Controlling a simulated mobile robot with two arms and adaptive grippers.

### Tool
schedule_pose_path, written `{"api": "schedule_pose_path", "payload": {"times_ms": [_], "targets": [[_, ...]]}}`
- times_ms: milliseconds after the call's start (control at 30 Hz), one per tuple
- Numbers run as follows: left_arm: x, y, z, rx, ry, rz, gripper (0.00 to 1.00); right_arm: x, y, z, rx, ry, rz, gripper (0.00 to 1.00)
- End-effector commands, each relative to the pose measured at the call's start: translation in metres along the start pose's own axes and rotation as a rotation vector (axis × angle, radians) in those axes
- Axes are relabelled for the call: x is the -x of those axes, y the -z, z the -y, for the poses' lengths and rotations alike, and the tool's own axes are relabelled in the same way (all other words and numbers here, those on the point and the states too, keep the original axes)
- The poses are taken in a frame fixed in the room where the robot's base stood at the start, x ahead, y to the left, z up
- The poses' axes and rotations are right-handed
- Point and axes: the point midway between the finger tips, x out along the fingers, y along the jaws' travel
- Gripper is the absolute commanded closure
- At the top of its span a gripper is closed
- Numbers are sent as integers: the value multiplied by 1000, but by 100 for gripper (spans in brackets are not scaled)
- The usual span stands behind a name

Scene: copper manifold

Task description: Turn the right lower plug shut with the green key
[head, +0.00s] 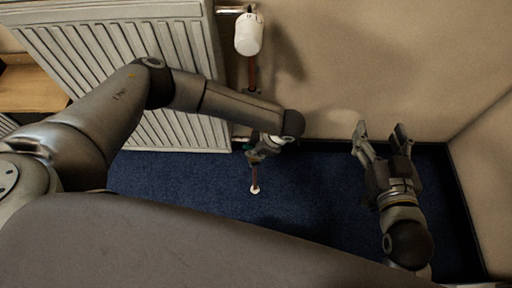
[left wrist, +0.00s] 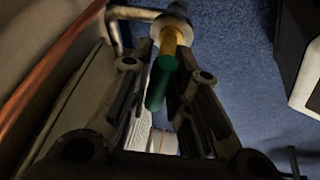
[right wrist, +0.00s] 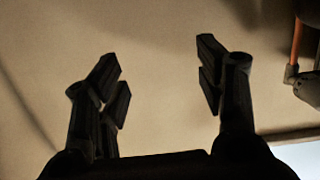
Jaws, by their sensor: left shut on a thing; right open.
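The green key (left wrist: 160,82) shows in the left wrist view between the fingers of my left gripper (left wrist: 155,85), which is shut on it. Its yellow shaft (left wrist: 171,42) points at a grey metal fitting (left wrist: 174,16) near the top edge; I cannot tell whether it is seated there. In the head view my left gripper (head: 260,151) is at the radiator's lower right corner, and my arm hides most of the lower plug area. My right gripper (head: 382,131) is open and empty near the wall; its spread fingers also show in the right wrist view (right wrist: 160,85).
A white radiator (head: 185,125) is on the wall. A white valve head (head: 249,33) sits above a copper pipe (head: 252,75). Another short pipe meets a white floor collar (head: 255,190). Blue carpet (head: 320,195) is clear between my arms. The wall corner is at the right.

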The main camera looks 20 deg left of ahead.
Motion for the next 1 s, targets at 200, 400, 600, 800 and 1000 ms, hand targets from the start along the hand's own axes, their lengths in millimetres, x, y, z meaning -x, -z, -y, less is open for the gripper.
{"api": "schedule_pose_path", "payload": {"times_ms": [200, 400, 600, 800, 1000], "targets": [[3, 1, -1, 1, -2, 0, 100, 1, -8, -1, 1, -2, 45, 37], [5, 2, -2, 1, -2, 0, 100, 3, -14, -2, 1, -4, 83, 37], [7, 3, -2, 1, -2, 0, 100, 5, -22, -3, 1, -6, 124, 37], [10, 4, -2, 1, -2, 0, 100, 7, -30, -4, 1, -9, 167, 37], [12, 5, -3, 1, -2, 0, 100, 11, -39, -5, 0, -11, 212, 37]]}}
